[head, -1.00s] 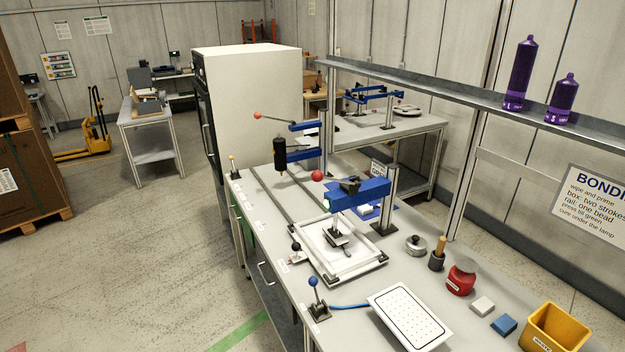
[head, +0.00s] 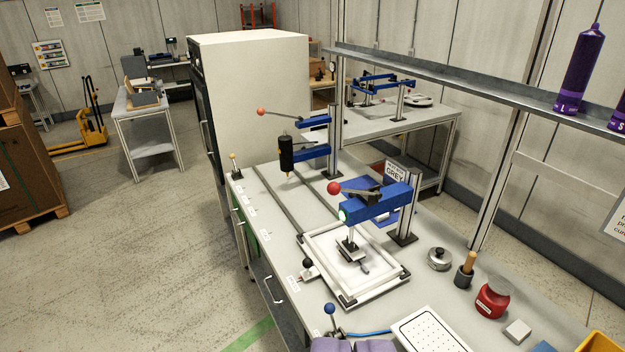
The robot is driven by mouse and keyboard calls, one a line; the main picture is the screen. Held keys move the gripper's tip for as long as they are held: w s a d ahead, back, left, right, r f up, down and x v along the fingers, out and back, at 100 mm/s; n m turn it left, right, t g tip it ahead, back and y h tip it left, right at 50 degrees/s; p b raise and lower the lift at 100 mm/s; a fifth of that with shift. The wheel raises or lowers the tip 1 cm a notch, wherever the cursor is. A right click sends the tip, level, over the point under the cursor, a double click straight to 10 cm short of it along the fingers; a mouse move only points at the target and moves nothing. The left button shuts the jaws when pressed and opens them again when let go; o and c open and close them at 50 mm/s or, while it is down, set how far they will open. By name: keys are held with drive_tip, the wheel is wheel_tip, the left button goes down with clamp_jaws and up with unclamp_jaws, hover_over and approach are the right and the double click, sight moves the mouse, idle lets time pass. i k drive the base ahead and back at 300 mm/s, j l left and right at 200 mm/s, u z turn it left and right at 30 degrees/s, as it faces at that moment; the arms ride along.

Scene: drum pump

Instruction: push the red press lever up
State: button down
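The red-knobbed press lever (head: 334,188) juts left from a dark pivot on top of the blue press head (head: 378,204). Its arm lies close to level. Below the press head, a rod with a dark foot (head: 350,249) stands over a white frame (head: 334,290) on the bench. Two purple-grey shapes side by side at the bottom edge appear to be my gripper (head: 353,346). They are cut off by the picture edge, so I cannot tell whether it is open or shut. It shows in front of the press, well apart from the lever.
A second lever with an orange-red knob (head: 261,112) stands farther back, near a black cylinder (head: 286,154). A blue-knobbed lever (head: 330,309) and a white perforated plate (head: 428,332) are near me. A shelf (head: 470,88) with purple cartridges overhangs the right.

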sight(333, 189)
drive_tip(key=i+j, duration=0.4)
drive_tip(key=i, duration=0.25)
drive_tip(key=i+j+z, duration=0.15)
drive_tip(key=i+j, duration=0.25)
drive_tip(key=i, duration=0.2)
drive_tip(key=i+j, duration=0.5)
drive_tip(key=i+z, duration=0.05)
drive_tip(key=i, duration=0.05)
